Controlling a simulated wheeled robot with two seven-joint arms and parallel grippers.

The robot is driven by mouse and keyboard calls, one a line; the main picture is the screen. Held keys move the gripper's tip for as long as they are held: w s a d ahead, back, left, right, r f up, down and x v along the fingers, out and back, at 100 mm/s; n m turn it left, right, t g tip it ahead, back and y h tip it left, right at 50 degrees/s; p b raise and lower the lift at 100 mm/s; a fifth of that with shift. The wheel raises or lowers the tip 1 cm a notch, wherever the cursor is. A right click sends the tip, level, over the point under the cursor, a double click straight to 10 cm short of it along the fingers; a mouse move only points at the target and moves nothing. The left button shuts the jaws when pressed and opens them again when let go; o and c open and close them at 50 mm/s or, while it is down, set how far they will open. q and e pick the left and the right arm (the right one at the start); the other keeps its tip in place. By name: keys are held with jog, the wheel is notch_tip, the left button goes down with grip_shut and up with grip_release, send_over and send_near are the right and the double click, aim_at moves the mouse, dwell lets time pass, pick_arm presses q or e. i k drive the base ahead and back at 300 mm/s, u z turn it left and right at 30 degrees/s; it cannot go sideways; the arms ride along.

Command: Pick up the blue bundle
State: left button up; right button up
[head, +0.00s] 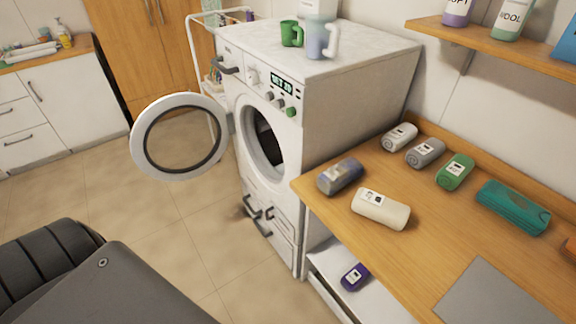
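A dull blue rolled bundle (340,177) with a pale label lies at the left front corner of the wooden counter (420,262), close to the washing machine's side. A cream rolled bundle (380,209) lies just to its right and nearer to me, with a small gap between them. Neither of my grippers shows in the head view, so nothing is seen touching the blue bundle.
Grey bundles (425,152), a green bundle (455,171) and a teal bundle (512,206) lie farther back. The washing machine (350,105) stands left, its round door (180,136) open. A purple bundle (354,276) lies below the counter. A shelf (500,44) overhangs the back.

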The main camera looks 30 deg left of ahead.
aim_at(331, 180)
jog(key=z, duration=0.85)
jog(key=k, duration=0.35)
jog(key=u, duration=0.05)
